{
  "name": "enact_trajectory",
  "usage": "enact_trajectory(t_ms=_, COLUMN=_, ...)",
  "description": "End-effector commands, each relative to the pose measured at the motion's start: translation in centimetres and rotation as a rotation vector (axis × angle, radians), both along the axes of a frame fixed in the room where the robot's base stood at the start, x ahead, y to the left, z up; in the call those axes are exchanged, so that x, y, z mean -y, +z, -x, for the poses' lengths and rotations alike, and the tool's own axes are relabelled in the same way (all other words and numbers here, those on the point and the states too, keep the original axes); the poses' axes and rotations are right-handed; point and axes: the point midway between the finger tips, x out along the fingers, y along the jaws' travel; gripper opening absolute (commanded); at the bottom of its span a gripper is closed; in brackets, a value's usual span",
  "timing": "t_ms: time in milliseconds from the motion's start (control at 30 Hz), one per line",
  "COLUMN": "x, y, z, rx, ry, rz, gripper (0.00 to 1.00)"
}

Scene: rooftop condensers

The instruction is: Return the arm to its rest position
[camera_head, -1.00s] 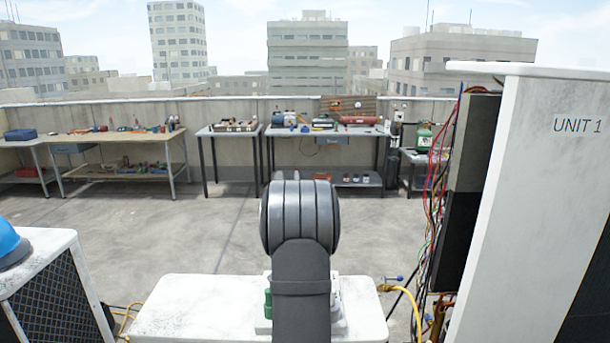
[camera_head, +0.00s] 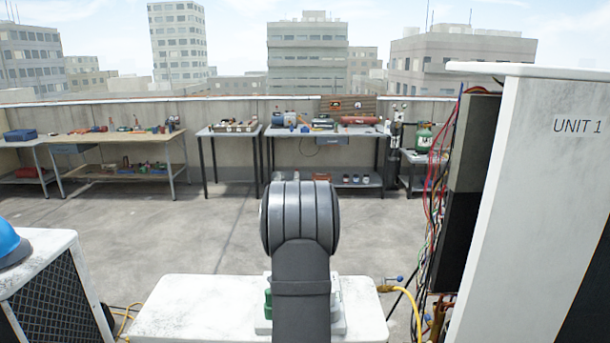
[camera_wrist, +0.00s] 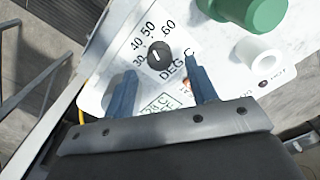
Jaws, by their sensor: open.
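My gripper (camera_wrist: 162,88) shows in the wrist view with its two blue-grey fingers spread apart and nothing between them. Beyond the fingertips is a white control panel (camera_wrist: 105,98) with a black dial knob (camera_wrist: 159,55) marked 30, 40, 50, 60 and DEG C. A green knob (camera_wrist: 248,12) and a white knob (camera_wrist: 258,50) are right of the dial. I cannot tell the exact gap between fingers and panel. In the head view my arm stands upright in the middle and hides the gripper.
A white low unit (camera_head: 190,310) lies below my arm in the head view. The tall white UNIT 1 cabinet (camera_head: 535,190) with loose wires (camera_head: 436,200) stands at right. A condenser with a blue hard hat (camera_head: 10,245) is at left. Workbenches (camera_head: 110,140) line the far wall; open floor lies between.

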Motion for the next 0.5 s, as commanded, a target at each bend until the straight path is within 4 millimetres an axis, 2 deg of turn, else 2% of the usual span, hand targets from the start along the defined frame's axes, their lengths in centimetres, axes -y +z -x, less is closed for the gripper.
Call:
enact_trajectory(t_ms=100, x=0.0, y=2.6, z=-0.1, rx=0.005, ry=0.000, rz=0.000, gripper=0.52)
enact_trajectory(t_ms=500, x=0.0, y=10.6, z=0.0, rx=0.004, ry=0.000, rz=0.000, gripper=0.52)
